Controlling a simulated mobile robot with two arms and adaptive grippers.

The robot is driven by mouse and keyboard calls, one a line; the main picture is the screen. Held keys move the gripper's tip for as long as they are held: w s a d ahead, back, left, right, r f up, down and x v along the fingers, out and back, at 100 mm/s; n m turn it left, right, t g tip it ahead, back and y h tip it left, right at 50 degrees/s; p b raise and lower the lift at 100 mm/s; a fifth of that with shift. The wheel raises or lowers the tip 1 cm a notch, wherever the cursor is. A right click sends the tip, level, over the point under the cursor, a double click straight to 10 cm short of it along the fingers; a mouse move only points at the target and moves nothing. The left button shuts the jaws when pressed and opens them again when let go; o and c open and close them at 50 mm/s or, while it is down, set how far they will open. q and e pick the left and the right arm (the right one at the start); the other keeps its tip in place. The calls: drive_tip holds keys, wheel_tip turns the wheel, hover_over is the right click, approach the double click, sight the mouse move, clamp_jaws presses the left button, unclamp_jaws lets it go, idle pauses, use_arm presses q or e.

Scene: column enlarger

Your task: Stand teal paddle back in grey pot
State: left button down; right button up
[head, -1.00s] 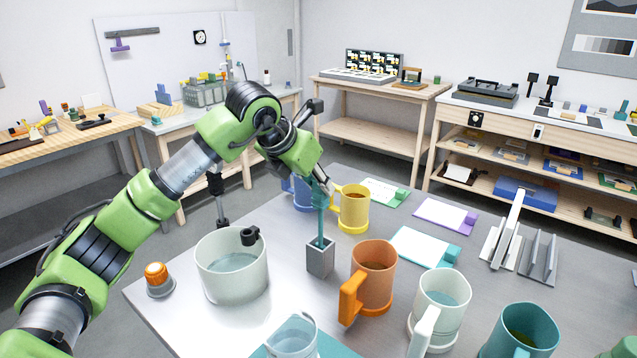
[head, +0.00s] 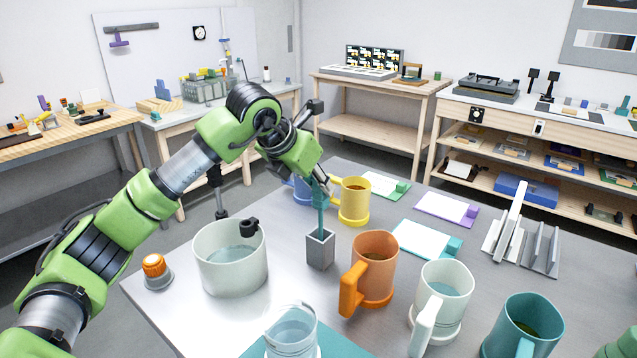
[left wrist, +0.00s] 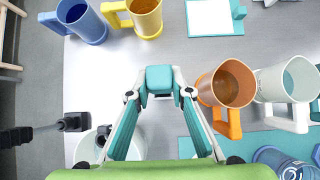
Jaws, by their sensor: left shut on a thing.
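The teal paddle (head: 321,220) stands upright, its lower end inside the mouth of the small square grey pot (head: 320,251) on the metal table. How deep it reaches is hidden by the pot's walls. My left gripper (head: 321,182) is above the pot, shut on the paddle's upper part. In the left wrist view the paddle's block-shaped top (left wrist: 160,79) sits between the fingertips (left wrist: 160,93); the pot is not visible there. My right gripper is not in view.
A large pale pot (head: 231,262) and an orange-topped knob (head: 154,268) stand left of the grey pot. An orange mug (head: 376,268) is close on its right, a yellow mug (head: 354,202) and blue mug (head: 299,191) behind. A clear beaker (head: 291,330) stands in front.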

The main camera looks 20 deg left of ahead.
use_arm(q)
drive_tip(key=shift+f, duration=0.1)
drive_tip(key=c, duration=1.7)
unclamp_jaws()
drive_tip(key=shift+p+v, duration=0.95)
drive_tip(key=shift+v, duration=3.05)
drive_tip(key=v, duration=1.2)
